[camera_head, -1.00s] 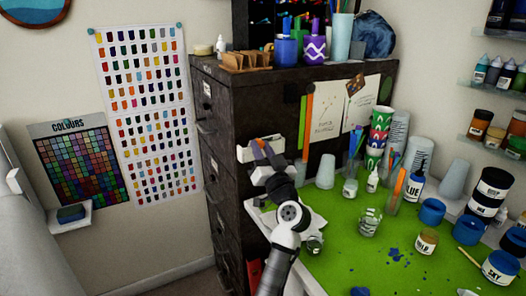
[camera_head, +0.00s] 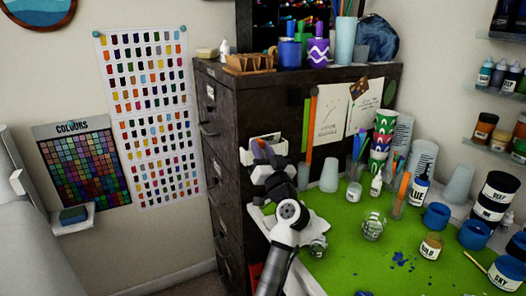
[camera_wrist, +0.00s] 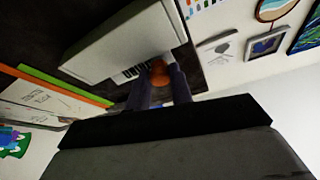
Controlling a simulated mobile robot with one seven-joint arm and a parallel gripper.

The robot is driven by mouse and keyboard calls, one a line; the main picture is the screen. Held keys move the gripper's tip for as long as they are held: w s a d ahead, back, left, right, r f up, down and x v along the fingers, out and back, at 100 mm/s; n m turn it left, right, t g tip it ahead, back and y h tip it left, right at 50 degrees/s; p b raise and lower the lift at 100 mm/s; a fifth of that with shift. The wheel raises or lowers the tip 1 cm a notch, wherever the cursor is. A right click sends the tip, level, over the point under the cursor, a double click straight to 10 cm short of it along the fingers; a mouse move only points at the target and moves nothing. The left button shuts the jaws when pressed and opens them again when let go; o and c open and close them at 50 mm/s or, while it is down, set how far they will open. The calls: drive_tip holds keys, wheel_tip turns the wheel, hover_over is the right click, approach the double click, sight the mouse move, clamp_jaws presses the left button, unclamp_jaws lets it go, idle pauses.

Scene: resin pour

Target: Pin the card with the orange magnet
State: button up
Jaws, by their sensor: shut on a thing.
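My gripper (camera_wrist: 160,90) is shut on the orange magnet (camera_wrist: 160,73), which shows as a small orange knob between the dark fingertips in the wrist view. In the head view my gripper (camera_head: 263,150) is at the white holder (camera_head: 247,155) on the dark cabinet's side. Two pale cards, a left one (camera_head: 331,118) and a right one (camera_head: 364,108), hang on the cabinet side, right of the gripper. I cannot tell which is the task's card.
Green and orange strips (camera_head: 313,110) hang between the holder and the cards. A dark round spot (camera_head: 388,90) is right of the cards. Cups, bottles and paint jars crowd the green-topped table (camera_head: 340,262) below. Stacked patterned cups (camera_head: 380,145) stand near the cards.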

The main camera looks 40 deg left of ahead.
drive_tip(key=shift+w+a+b, duration=0.3)
drive_tip(key=shift+a+b, duration=0.05)
drive_tip(key=shift+a, duration=0.4)
idle(0.6)
drive_tip(key=o, duration=1)
drive_tip(key=shift+o, duration=0.4)
drive_tip(key=o, duration=0.4)
drive_tip(key=s+d, duration=0.1)
drive_tip(key=d, duration=0.1)
drive_tip(key=s+d, duration=0.1)
drive_tip(key=d, duration=0.3)
drive_tip(key=shift+s+d+b, duration=0.3)
drive_tip(key=shift+s+b, duration=0.1)
